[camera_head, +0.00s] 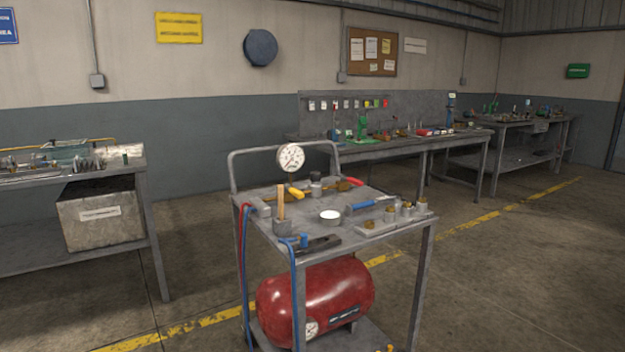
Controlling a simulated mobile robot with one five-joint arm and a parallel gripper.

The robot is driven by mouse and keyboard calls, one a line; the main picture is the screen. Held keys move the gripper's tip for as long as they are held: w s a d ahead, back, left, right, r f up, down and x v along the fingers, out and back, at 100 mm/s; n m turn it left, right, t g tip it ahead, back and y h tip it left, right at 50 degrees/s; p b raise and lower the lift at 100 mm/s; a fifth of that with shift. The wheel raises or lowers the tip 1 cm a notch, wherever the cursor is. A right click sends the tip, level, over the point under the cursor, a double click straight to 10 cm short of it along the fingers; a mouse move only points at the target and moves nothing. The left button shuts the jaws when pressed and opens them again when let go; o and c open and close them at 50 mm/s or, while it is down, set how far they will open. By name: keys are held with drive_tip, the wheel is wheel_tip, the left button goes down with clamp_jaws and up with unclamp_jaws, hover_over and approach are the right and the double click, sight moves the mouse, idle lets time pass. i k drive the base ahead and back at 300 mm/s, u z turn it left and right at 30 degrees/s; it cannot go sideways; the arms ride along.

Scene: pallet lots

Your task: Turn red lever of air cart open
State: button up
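The air cart (340,250) stands in the middle foreground, a grey metal cart with a red tank (318,297) on its lower shelf. A small red lever (354,181) shows at the back of its top, beside brass fittings. It is too small to tell whether it stands open or shut. A yellow lever (296,193) sits to its left, and a blue one (304,240) sits at the front left corner by the hoses. A round white gauge (291,157) stands upright behind them. My gripper is not in view.
Blue and red hoses (243,262) hang at the left. Workbenches stand left and behind. The floor (510,270) to the right is clear.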

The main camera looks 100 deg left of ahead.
sight(352, 180)
drive_tip(key=u, duration=1.85)
drive_tip(key=i, duration=0.7)
drive_tip(key=u, duration=1.55)
drive_tip(key=k, duration=0.5)
drive_tip(key=z, duration=1.25)
drive_tip(key=i, duration=1.5)
drive_tip(key=u, duration=0.05)
